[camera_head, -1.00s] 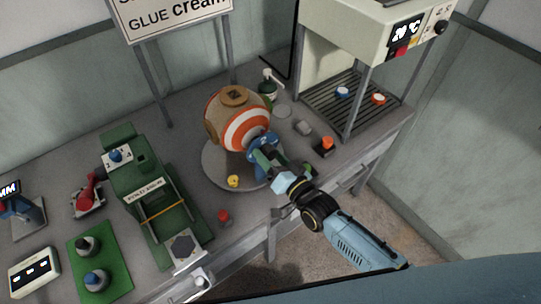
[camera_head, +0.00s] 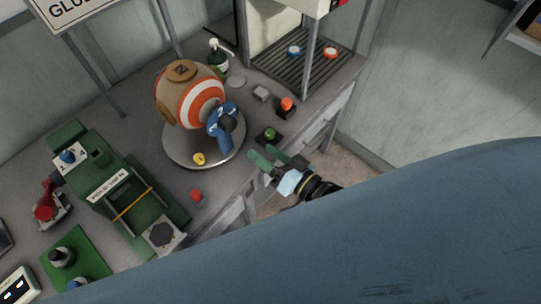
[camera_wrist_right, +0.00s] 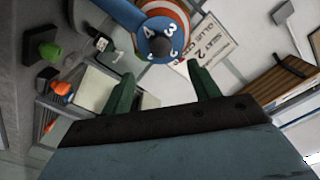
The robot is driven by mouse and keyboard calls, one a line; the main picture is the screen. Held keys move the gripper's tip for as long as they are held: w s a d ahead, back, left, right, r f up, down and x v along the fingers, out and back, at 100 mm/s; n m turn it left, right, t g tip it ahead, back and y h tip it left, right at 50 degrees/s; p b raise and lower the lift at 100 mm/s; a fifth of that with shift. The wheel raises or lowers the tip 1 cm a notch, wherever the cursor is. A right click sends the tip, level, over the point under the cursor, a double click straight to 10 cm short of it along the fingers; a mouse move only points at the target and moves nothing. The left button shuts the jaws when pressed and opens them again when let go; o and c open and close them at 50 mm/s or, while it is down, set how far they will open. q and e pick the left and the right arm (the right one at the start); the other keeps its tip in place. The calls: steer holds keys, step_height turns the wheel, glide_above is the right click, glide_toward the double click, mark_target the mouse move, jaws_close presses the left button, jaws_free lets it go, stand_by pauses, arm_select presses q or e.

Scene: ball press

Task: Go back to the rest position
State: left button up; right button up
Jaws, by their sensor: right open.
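My right gripper (camera_head: 268,160) is open and empty, with green fingers, just off the front edge of the workbench. It also shows in the right wrist view (camera_wrist_right: 162,90), its fingers apart with nothing between them. The ball (camera_head: 190,95), tan with orange and white rings, sits on a round grey plate (camera_head: 178,155). A blue numbered dial with a dark knob (camera_head: 224,121) is on the ball's front, up and left of my gripper and apart from it. The dial shows in the wrist view too (camera_wrist_right: 160,45). My left gripper is not in view.
A green button (camera_head: 269,135) and an orange button (camera_head: 287,104) stand near the bench's right edge, close to my gripper. A red button (camera_head: 195,195) is at the front edge. Floor (camera_head: 345,165) right of the bench is clear.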

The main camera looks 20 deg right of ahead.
steer(key=shift+s+d, duration=0.25)
steer(key=shift+s, duration=0.25)
steer(key=s+d+f+n+g+h+b, duration=0.1)
steer(key=s+d+f+g+h+b, duration=0.15)
steer(key=f, duration=0.75)
steer(key=s+d+f+g+h+b, duration=0.1)
steer(key=s+d+f+g+b, duration=0.15)
steer(key=f, duration=0.75)
steer(key=s+d+f+n+g+h+b, duration=0.1)
steer(key=s+d+f+h, duration=0.15)
steer(key=f, duration=0.75)
steer(key=s+d+f+n+g+h+b, duration=0.1)
steer(key=s+f+g, duration=0.3)
steer(key=s+f, duration=0.5)
steer(key=s+d+f+n+g+h+b, duration=0.1)
steer(key=s+d+f+g+b, duration=0.2)
steer(key=s+f, duration=0.7)
steer(key=s+g+b, duration=0.1)
steer(key=s+g, duration=0.1)
steer(key=s, duration=0.4)
steer(key=shift+f+n, duration=0.25)
steer(key=shift+n, duration=0.15)
steer(key=shift+w, duration=0.1)
